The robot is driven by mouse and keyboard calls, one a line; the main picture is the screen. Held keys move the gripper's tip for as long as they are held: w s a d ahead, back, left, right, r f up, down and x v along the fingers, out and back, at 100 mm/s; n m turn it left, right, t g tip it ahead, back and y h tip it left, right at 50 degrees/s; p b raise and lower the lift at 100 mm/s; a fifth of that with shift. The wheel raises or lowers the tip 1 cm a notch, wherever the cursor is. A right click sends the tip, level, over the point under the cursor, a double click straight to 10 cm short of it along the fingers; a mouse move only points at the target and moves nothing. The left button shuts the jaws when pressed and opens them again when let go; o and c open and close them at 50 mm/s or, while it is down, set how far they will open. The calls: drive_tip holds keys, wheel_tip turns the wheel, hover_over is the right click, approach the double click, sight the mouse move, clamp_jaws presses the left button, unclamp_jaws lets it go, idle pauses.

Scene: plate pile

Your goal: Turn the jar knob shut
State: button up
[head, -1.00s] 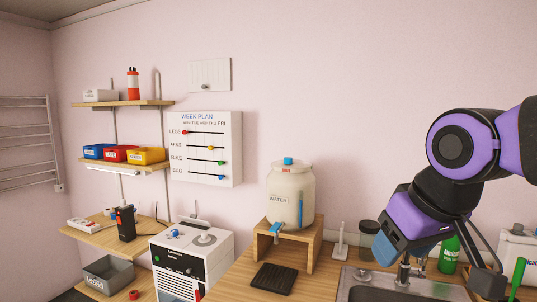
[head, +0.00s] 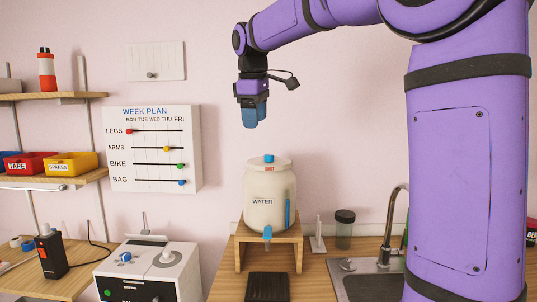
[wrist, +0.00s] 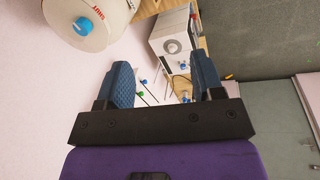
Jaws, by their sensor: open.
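The cream water jar (head: 258,213) stands upright on a small wooden stand (head: 238,243). Its blue lid knob (head: 269,158) sits on top, with a small red label on the lid below it. In the wrist view the lid (wrist: 108,30), the blue knob (wrist: 83,27) and a red label reading SHUT (wrist: 98,13) show at upper left. A blue tap (head: 267,233) is low on the jar's front. My gripper (head: 255,115) hangs above the jar, slightly left of the knob and apart from it. Its blue fingers (wrist: 163,75) are open and empty.
A dark drip mat (head: 268,287) lies before the stand. A dark-lidded container (head: 344,230) and the sink faucet (head: 390,225) stand to the right. A white machine (head: 150,272) is at lower left; the week plan board (head: 152,150) hangs on the wall.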

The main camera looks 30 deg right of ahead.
drive_tip(key=w+d+n+g, duration=0.1)
drive_tip(key=w+d+n, duration=0.1)
drive_tip(key=w+d, duration=0.55)
drive_tip(key=n+y, duration=0.2)
drive_tip(key=n, duration=0.1)
hover_over(269, 155)
wheel_tip(269, 155, down, 3)
drive_tip(key=shift+g, duration=0.4)
drive_tip(key=f, duration=1)
drive_tip(key=shift+w+d+f, duration=0.15)
drive_tip(key=shift+w+f, duration=0.05)
drive_tip(key=shift+f, duration=0.15)
drive_tip(key=c, duration=0.9)
